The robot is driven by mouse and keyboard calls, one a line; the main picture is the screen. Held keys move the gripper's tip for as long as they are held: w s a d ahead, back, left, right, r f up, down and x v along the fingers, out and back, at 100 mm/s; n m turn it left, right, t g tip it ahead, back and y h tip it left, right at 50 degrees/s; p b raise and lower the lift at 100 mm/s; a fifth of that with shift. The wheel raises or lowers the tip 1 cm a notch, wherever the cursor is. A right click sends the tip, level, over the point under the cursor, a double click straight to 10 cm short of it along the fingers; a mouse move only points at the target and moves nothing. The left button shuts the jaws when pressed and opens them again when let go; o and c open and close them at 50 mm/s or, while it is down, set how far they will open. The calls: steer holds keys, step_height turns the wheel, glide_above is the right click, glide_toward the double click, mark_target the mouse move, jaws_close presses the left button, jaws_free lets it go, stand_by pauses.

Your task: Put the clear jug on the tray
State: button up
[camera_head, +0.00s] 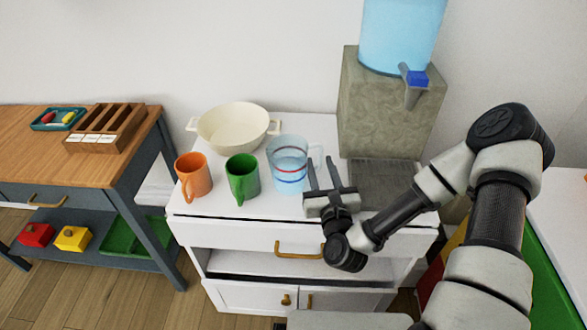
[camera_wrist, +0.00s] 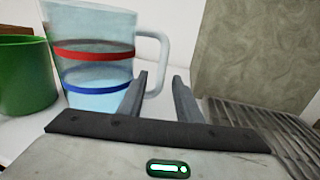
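The clear jug (camera_head: 287,172) stands upright on the white cabinet, with a red and a blue band and bluish contents or tint. It also shows in the wrist view (camera_wrist: 90,72), with its handle on the right. My gripper (camera_head: 321,176) is open and empty, just right of the jug. In the wrist view the handle lies between or just beyond the fingertips (camera_wrist: 160,90); I cannot tell which. A small teal tray (camera_head: 38,125) holding small items is on the wooden table, and a green tray (camera_head: 118,243) is on its lower shelf. Which tray is meant is unclear.
A green mug (camera_head: 243,178), an orange mug (camera_head: 194,176) and a cream bowl (camera_head: 232,127) stand left of the jug. A water dispenser (camera_head: 385,115) with a grey slatted grate (camera_head: 380,182) stands to the right. A slotted wooden box (camera_head: 122,125) sits on the wooden table (camera_head: 75,158).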

steer(key=w, duration=0.2)
steer(key=w+a, duration=0.1)
steer(key=w, duration=0.2)
jaws_close()
